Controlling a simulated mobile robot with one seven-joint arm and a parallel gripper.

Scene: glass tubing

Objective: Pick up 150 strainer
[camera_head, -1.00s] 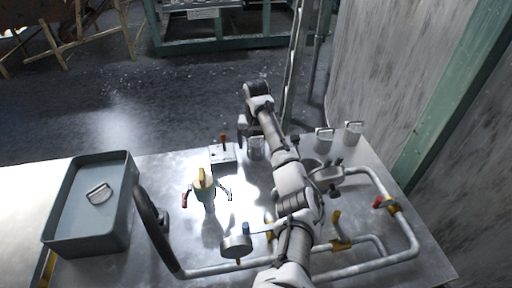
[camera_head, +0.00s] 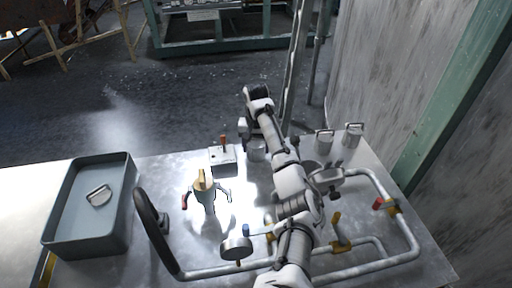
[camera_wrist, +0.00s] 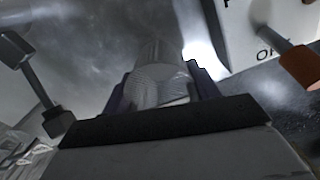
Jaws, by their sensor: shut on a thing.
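My gripper (camera_wrist: 160,95) is shut on a strainer (camera_wrist: 160,84), a shiny ribbed or mesh cylinder between the two dark fingers in the wrist view. In the head view, my gripper (camera_head: 244,128) is at the back edge of the metal table, with a small pale shape at its end that looks like the held strainer. A grey cylinder (camera_head: 257,151) stands on the table just below and right of it. Two similar metal cylinders with handles, one (camera_head: 324,142) and another (camera_head: 353,135), stand at the back right. The label 150 is not readable.
A white switch box (camera_head: 223,161) with a red lever is close left of the gripper. A grey tray (camera_head: 60,208) holding a handled metal piece (camera_head: 98,195) is at left. Pipes with valves (camera_head: 340,244) cross the front and right. A yellow-topped fitting (camera_head: 204,185) stands mid-table.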

